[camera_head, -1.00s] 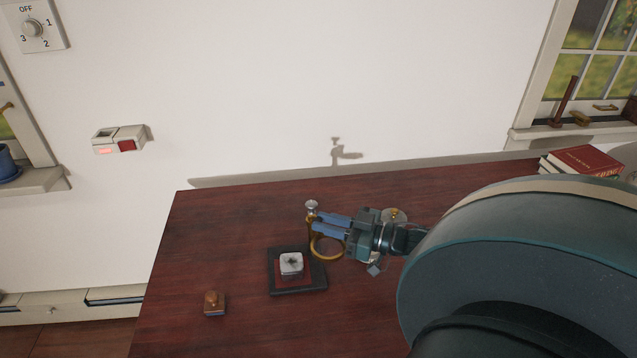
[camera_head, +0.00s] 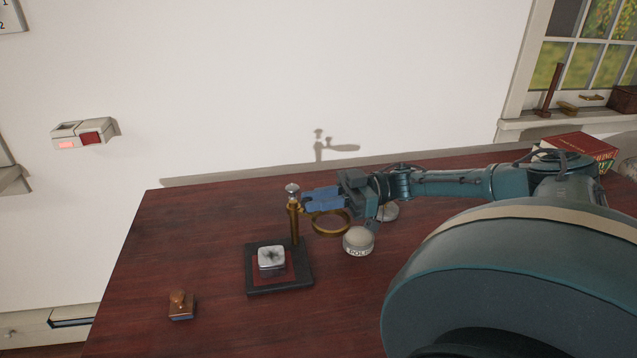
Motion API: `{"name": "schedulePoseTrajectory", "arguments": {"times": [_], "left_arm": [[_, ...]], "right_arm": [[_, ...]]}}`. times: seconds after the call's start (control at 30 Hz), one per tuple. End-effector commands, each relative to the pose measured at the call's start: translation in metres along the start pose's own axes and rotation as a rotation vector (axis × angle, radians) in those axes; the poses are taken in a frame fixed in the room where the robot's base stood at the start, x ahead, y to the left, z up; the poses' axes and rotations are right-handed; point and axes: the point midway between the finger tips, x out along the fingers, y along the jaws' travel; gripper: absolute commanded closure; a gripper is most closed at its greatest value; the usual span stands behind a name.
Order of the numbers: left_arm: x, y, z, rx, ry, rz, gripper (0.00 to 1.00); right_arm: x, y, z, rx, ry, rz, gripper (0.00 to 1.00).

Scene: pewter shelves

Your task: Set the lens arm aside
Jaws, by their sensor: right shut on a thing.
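The lens arm (camera_head: 331,224) is a brass ring beside a brass post with a silver knob (camera_head: 293,195). The post rises from the back right corner of a dark square stand (camera_head: 302,282). The ring is to the right of the post, clear of the pale block (camera_head: 271,257) on the stand's red pad. My right gripper (camera_head: 309,202) reaches in from the right with its blue fingers shut on the lens arm close to the post. The fingers hide the joint between ring and post. My left gripper is not in view.
A round lettered tin (camera_head: 358,241) stands just right of the ring, with another small round item (camera_head: 388,212) behind it. A wooden stamp (camera_head: 181,305) sits at front left. Books (camera_head: 575,149) lie at the back right. The table's left part is mostly clear.

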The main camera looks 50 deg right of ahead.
Motion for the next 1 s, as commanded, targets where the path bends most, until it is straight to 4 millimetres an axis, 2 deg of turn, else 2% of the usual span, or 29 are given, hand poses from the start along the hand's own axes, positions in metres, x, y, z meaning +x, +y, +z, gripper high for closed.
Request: {"name": "schedulePoseTrajectory", "arguments": {"times": [0.4, 0.43, 0.7, 1.0], "left_arm": [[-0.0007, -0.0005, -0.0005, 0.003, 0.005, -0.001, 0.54], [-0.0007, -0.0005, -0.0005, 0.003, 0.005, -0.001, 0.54], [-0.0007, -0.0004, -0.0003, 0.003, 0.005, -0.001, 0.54], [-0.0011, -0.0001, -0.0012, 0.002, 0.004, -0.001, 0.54]], "right_arm": [[0.0003, -0.0004, 0.0001, 0.001, 0.001, -0.008, 1.00], [0.0003, -0.0004, 0.0001, 0.001, 0.001, -0.008, 0.80], [0.0003, -0.0002, 0.0000, 0.000, 0.001, -0.007, 0.59], [-0.0041, 0.0004, -0.0003, 0.001, 0.000, -0.005, 0.59]]}}
